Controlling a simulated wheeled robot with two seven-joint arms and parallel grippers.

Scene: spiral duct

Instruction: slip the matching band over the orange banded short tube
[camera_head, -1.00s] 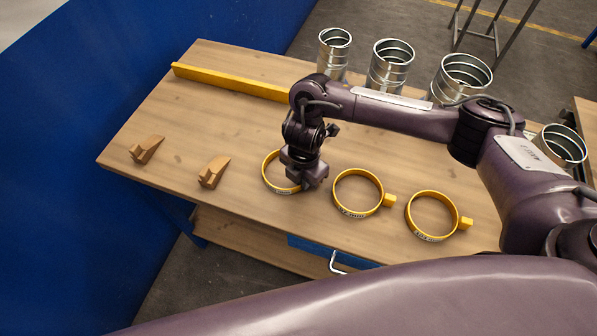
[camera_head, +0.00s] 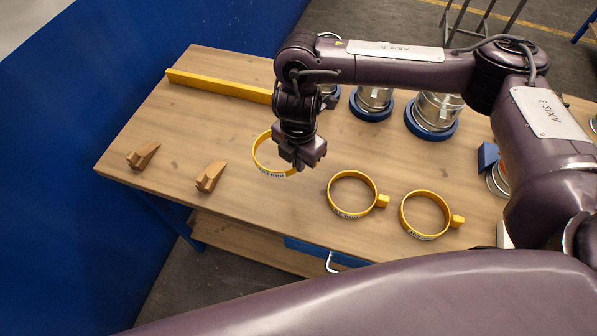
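My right gripper (camera_head: 303,158) is shut on the leftmost yellow band (camera_head: 257,160) and holds it a little above the table, with the band's clamp block hidden in the fingers. The band's label is too small to read fully. Two other yellow bands, a middle one (camera_head: 331,196) and a right one (camera_head: 403,218), lie flat on the table. Metal tubes stand in blue bases at the back: a middle one (camera_head: 374,98) and a larger one (camera_head: 440,108). Another tube (camera_head: 497,182) at the right is mostly hidden by my arm. I cannot tell which tube is orange banded. My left gripper is not in view.
A yellow bar (camera_head: 215,86) lies along the back left of the wooden table (camera_head: 210,130). Two wooden wedge blocks, one left (camera_head: 143,155) and one right (camera_head: 211,176), stand at the front left. A blue wall (camera_head: 70,130) borders the left side.

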